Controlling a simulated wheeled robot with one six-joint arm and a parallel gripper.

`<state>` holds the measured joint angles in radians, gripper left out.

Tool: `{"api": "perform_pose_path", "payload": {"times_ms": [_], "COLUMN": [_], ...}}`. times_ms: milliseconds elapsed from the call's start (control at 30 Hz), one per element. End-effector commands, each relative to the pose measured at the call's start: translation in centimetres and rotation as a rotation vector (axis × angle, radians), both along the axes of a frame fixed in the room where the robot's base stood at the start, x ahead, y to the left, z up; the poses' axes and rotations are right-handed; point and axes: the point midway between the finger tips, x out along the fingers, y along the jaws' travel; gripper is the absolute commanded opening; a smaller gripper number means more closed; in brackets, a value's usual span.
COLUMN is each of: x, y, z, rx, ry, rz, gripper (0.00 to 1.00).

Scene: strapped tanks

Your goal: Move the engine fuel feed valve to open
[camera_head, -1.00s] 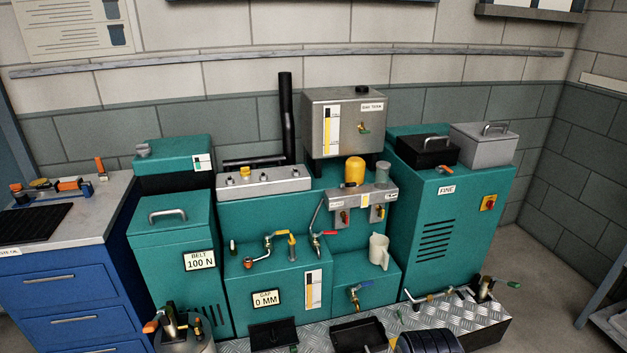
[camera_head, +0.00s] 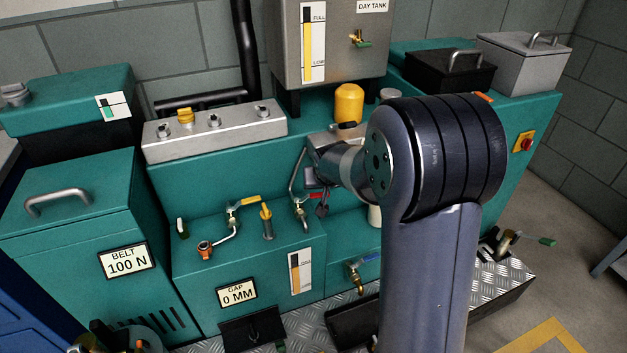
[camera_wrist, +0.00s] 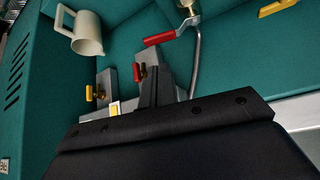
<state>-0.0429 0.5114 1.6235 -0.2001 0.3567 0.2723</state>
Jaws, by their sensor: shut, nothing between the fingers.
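No readable label marks the engine fuel feed valve, so I cannot tell which valve it is. On the teal engine are a yellow-handled valve (camera_head: 247,200) and, to its right, a valve on a bent pipe (camera_head: 301,208). The wrist view shows a red handle (camera_wrist: 160,38) on that pipe, plus a small red lever (camera_wrist: 137,72) and a small yellow lever (camera_wrist: 89,93) on grey blocks. My gripper (camera_head: 322,208) is shut and empty beside the bent pipe. In the wrist view its fingers (camera_wrist: 156,74) overlap the grey blocks; contact is unclear. My arm hides most of the filter unit.
The day tank (camera_head: 340,45) with a green-handled valve (camera_head: 361,41) stands above. A yellow filter bowl (camera_head: 348,103) is close behind my wrist. A cream jug (camera_wrist: 88,35) stands near the blocks. A blue-handled tap (camera_head: 358,275) is lower down.

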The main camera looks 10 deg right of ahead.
Motion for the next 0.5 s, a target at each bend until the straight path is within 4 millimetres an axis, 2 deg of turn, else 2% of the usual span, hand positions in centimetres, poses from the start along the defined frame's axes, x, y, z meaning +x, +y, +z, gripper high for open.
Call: {"api": "perform_pose_path", "payload": {"times_ms": [267, 500], "x": [1.9, 4.3], "y": [0.1, -0.1], "z": [-1.8, -5.0], "rx": [0.003, 0.002], "ry": [-0.015, -0.013], "rz": [0.000, 0.001], "gripper": [0.00, 0.00]}}
